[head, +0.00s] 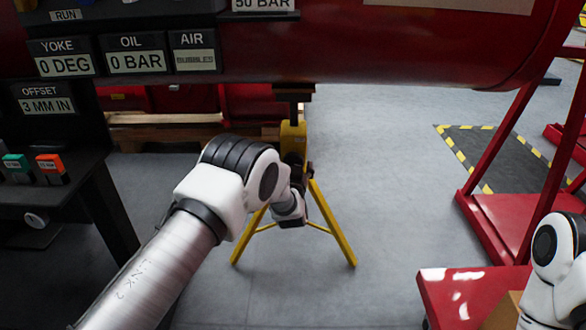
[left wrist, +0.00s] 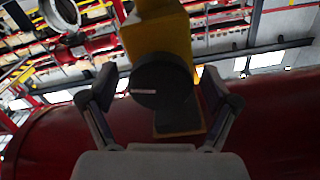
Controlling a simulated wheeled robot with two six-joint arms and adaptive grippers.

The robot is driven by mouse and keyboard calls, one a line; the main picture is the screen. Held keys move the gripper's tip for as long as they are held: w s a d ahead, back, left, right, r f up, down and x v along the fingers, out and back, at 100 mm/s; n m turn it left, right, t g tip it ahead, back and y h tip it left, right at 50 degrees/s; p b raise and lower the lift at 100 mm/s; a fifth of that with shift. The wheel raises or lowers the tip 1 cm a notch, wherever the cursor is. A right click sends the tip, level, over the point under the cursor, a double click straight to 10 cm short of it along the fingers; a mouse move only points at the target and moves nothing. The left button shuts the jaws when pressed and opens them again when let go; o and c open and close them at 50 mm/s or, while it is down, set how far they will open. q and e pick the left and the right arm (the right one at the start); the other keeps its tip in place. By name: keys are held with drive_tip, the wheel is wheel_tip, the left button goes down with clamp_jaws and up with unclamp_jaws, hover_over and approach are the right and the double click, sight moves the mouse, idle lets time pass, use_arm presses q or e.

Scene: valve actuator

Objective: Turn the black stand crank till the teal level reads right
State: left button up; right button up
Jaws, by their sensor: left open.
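The stand is a yellow body (head: 293,138) on splayed yellow legs (head: 332,224) under the red cylinder. In the left wrist view, its black round crank (left wrist: 165,72) faces the camera, with a short white mark on it, and the yellow body (left wrist: 152,32) is behind. My left gripper (left wrist: 160,84) is open, one finger on each side of the crank; contact cannot be made out. In the head view, my left arm mostly hides crank and gripper. A small teal object (head: 15,163) stands on the black bench; I cannot tell whether it is the level, and no reading shows.
The red cylinder (head: 380,55) spans the top. Display panels (head: 137,55) and a black bench (head: 95,185) with an orange object (head: 50,163) are at left. A red frame (head: 500,205) stands at right, near my right arm. Grey floor around the stand is clear.

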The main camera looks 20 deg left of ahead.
use_arm(q)
drive_tip(key=c, duration=1.2)
drive_tip(key=shift+o, duration=0.2)
drive_tip(key=shift+r+m+p, duration=0.15)
drive_tip(key=shift+m+p, duration=0.8)
drive_tip(key=shift+m, duration=0.35)
drive_tip(key=m+p, duration=0.1)
drive_tip(key=m, duration=0.1)
drive_tip(key=shift+a+m, duration=0.1)
drive_tip(key=shift+m, duration=0.2)
drive_tip(key=m+p, duration=0.1)
drive_tip(key=m, duration=0.2)
drive_tip(key=shift+m, duration=0.3)
drive_tip(key=shift+m+p, duration=0.4)
drive_tip(key=shift+m, duration=1.1)
